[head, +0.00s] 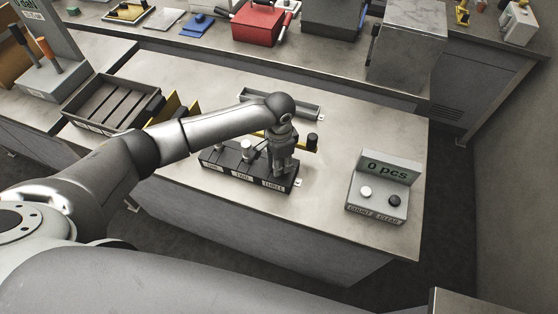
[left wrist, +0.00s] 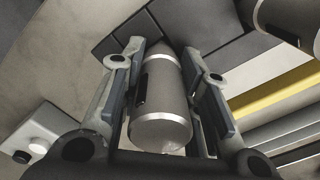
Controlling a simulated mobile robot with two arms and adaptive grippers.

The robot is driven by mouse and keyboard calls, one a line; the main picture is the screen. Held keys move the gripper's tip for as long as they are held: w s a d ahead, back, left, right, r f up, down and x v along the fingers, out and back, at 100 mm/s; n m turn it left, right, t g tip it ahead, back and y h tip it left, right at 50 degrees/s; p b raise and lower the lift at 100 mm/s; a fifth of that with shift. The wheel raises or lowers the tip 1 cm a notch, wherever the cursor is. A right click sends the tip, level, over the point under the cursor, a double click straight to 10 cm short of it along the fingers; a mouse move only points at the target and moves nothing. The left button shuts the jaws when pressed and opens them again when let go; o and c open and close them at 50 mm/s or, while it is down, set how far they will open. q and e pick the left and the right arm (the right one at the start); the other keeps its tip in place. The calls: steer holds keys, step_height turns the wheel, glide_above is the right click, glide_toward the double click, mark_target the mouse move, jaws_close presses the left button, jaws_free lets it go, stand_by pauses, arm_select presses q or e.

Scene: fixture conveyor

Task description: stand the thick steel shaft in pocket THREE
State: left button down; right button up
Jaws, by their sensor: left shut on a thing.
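The thick steel shaft (left wrist: 160,95) is a grey cylinder with bright bands, held lengthwise between the fingers of my left gripper (left wrist: 162,55). In the head view my left gripper (head: 283,153) points down over the right end of the dark fixture block (head: 236,176), at the pocket labelled THREE (head: 273,185). The gripper hides most of the shaft and the pocket mouth there. I cannot tell whether the shaft's lower end is inside the pocket or just above it. The block also shows in the left wrist view (left wrist: 112,43). My right gripper is not in view.
A pale-topped cylinder (head: 247,147) stands near pocket TWO. A dark-topped piece (head: 312,139) is by a yellow bar behind the block. A counter box (head: 384,183) reading "0 pcs" stands at right. A slotted tray (head: 113,101) lies at left. Bare tabletop (head: 365,125) lies at back right.

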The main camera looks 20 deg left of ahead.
arm_select(q)
steer(key=c, duration=1)
jaws_free()
steer(key=shift+r, duration=0.1)
steer(key=shift+s, duration=0.1)
step_height(320, 180, up, 12)
steer(key=shift+f, duration=0.1)
steer(key=s+d+f+n+t+h, duration=0.1)
steer(key=s+d+f+h, duration=0.1)
steer(key=s+d+f, duration=0.3)
steer(key=s+d+f+n+t+h, duration=0.1)
steer(key=s+d, duration=0.2)
steer(key=s, duration=0.4)
steer(key=s+a+n+t+y, duration=0.25)
steer(key=s+a+n, duration=0.35)
steer(key=s+a, duration=0.65)
step_height(320, 180, down, 32)
steer(key=s+a+g+b, duration=0.1)
steer(key=g+b, duration=0.1)
steer(key=b, duration=0.4)
steer(key=s+a+f+b, duration=0.1)
steer(key=s+f+b, duration=0.1)
steer(key=s+f, duration=0.6)
steer(key=s+a+f+g+b, duration=0.1)
steer(key=s+a+f+b, duration=0.1)
steer(key=s+f, duration=0.7)
step_height(320, 180, down, 5)
steer(key=shift+s+r+m, duration=0.15)
steer(key=shift+s+m, duration=0.1)
steer(key=shift+m, duration=0.05)
